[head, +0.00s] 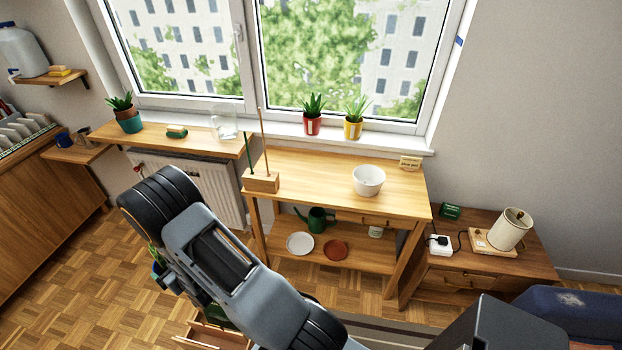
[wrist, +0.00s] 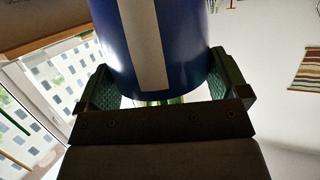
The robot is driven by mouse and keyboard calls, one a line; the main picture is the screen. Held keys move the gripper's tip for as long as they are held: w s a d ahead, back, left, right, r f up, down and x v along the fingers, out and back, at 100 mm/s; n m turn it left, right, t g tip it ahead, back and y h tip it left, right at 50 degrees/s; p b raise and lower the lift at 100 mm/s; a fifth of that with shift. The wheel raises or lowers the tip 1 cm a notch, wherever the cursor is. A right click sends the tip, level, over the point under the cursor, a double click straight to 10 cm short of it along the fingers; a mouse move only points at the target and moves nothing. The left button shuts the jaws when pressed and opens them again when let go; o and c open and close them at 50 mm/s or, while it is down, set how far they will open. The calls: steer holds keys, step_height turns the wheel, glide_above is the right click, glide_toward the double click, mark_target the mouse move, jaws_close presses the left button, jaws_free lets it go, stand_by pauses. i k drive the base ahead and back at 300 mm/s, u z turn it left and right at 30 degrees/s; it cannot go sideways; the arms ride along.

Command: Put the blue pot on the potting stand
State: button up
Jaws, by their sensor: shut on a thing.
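My gripper (wrist: 160,78) is shut on the blue pot (wrist: 115,40) in the wrist view. The pot has a pale vertical stripe, and one green pad presses on each side of it. A little yellow-green shows just below the pot. The potting stand appears to be the wooden table (head: 310,168) under the window. A white bowl (head: 368,180) stands on its right half. The held pot is apart from this table.
A wooden block with two sticks (head: 261,182) stands at the table's left end, a small sign (head: 410,162) at its back right. A red pot (head: 312,124) and yellow pot (head: 353,128) stand on the sill. The tabletop's middle is clear. A lamp (head: 510,228) stands right.

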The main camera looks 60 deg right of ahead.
mark_target(320, 181)
steer(key=k, duration=0.9)
steer(key=z, duration=0.95)
steer(key=i, duration=0.3)
steer(key=u, duration=0.1)
